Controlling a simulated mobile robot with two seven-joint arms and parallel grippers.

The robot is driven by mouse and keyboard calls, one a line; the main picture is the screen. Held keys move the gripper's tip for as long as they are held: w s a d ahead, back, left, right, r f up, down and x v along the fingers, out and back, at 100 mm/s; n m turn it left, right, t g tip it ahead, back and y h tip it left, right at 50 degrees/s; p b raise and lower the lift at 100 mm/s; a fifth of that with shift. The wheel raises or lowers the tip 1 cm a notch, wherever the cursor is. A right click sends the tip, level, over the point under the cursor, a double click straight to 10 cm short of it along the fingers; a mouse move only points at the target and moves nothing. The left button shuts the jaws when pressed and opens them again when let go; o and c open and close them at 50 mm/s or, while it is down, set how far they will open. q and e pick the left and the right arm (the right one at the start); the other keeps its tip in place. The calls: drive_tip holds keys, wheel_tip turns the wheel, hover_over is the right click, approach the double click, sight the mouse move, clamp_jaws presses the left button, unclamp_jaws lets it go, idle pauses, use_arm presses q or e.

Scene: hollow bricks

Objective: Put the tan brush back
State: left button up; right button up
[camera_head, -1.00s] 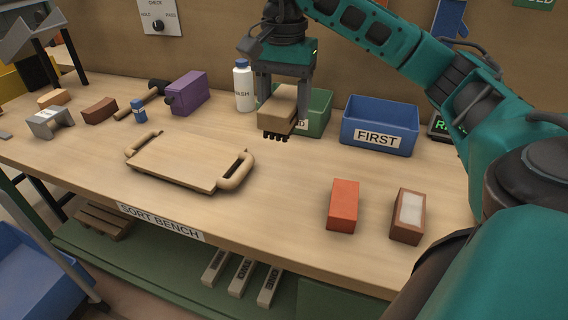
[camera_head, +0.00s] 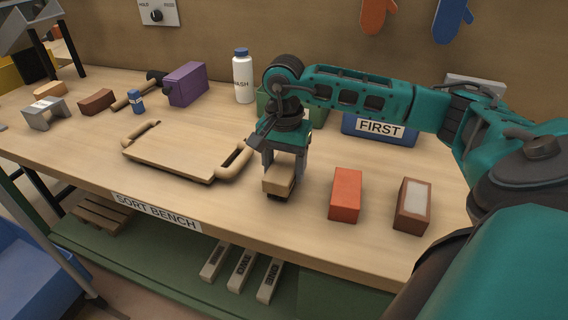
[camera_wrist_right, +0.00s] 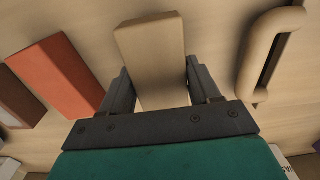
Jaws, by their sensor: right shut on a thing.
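The tan brush (camera_head: 279,181) is a block with dark bristles on its underside. My right gripper (camera_head: 284,164) is shut on it, between the tray's right handle and an orange-red brick. The bristles are close to the bench top; I cannot tell whether they touch it. In the right wrist view the brush's tan back (camera_wrist_right: 153,58) lies between the two fingers of the gripper (camera_wrist_right: 160,88). My left gripper is not in view.
An orange-red brick (camera_head: 345,194) and a brown brick with a pale top (camera_head: 413,204) stand to the right. A wooden tray with handles (camera_head: 180,158) lies to the left. The blue FIRST bin (camera_head: 409,139) and a green bin (camera_head: 318,112) are behind. A white bottle (camera_head: 243,80) stands at the back.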

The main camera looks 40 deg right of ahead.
sight(284, 164)
drive_tip(key=shift+f, duration=0.15)
drive_tip(key=shift+f, duration=0.1)
drive_tip(key=o, duration=1.1)
drive_tip(key=shift+r, duration=0.3)
use_arm(q)
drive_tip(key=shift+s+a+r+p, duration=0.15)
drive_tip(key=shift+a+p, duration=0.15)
drive_tip(key=shift+p, duration=0.25)
use_arm(e)
wheel_tip(284, 164, up, 12)
drive_tip(key=shift+f, duration=0.15)
